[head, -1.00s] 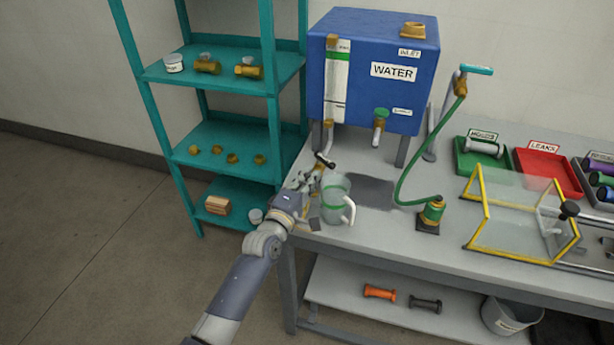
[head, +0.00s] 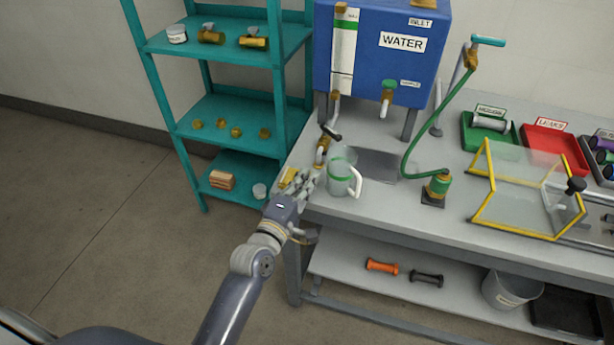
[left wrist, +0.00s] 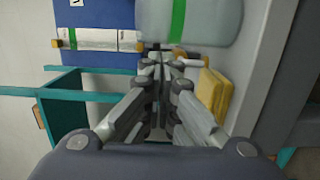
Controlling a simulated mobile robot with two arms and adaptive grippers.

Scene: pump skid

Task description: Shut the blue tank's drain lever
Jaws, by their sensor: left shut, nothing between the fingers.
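The blue WATER tank (head: 385,45) stands on legs at the back of the bench. A pipe runs down from its left front to a brass drain valve (head: 321,152). The black-tipped drain lever (head: 331,132) sticks out at a slant there, toward the right and front. My left gripper (head: 308,177) is shut and empty, in front of the valve and apart from the lever. In the left wrist view, the closed fingers (left wrist: 159,58) point toward the tank (left wrist: 98,15); the lever is not clear there. My right gripper is out of view.
A clear jug (head: 340,178) with a green band stands just right of my left gripper. A yellow block (head: 288,178) lies left of the fingers. The teal shelf (head: 235,140) is close on the left. A green hose (head: 425,135) rises farther right.

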